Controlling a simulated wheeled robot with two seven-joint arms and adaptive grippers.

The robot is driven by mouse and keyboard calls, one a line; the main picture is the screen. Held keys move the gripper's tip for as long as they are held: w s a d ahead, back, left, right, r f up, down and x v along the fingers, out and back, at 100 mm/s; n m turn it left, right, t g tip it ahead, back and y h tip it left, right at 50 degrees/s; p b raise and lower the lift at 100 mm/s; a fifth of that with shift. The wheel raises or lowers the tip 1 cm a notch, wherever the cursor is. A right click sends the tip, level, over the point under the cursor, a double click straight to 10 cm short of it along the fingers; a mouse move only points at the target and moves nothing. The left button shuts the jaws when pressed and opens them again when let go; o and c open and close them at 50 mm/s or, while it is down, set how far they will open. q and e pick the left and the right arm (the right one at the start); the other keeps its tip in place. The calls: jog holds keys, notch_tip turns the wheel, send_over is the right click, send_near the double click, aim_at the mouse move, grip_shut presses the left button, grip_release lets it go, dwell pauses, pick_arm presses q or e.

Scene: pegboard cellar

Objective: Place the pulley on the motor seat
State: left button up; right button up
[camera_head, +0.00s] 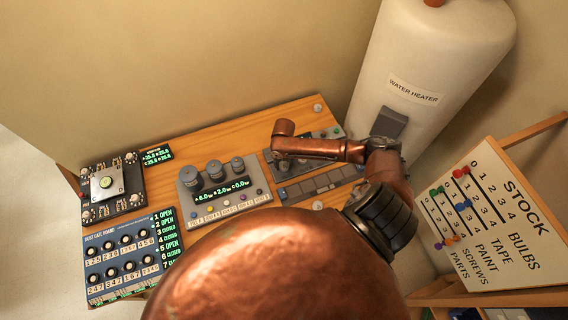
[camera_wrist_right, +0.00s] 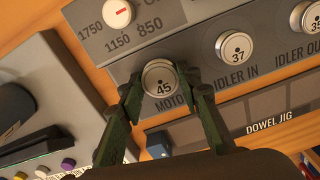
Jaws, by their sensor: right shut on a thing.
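The pulley (camera_wrist_right: 160,72), a pale round disc marked 45, sits at the motor seat, just above the printed word MOTOR on the grey panel (camera_wrist_right: 215,62). My right gripper (camera_wrist_right: 162,82) has one dark green finger on each side of it and is shut on it. I cannot tell whether the pulley rests fully on the seat or hangs slightly above it. In the head view my copper right arm covers much of the panel, and the right gripper (camera_head: 285,163) shows only as a small dark shape. My left gripper is not in view.
Discs marked 37 (camera_wrist_right: 236,47) and 35 (camera_wrist_right: 312,18) stand beside the motor seat. A dial (camera_wrist_right: 117,13) is above, and the dowel jig (camera_wrist_right: 265,118) below. A grey console (camera_head: 222,190) is close on the left. The water heater (camera_head: 430,60) stands behind right.

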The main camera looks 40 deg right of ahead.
aim_at(284, 165)
jog(key=o, duration=1.2)
jog(key=shift+c, duration=0.2)
jog(key=shift+r, duration=0.1)
notch_tip(284, 165, up, 12)
jog(key=b, duration=0.1)
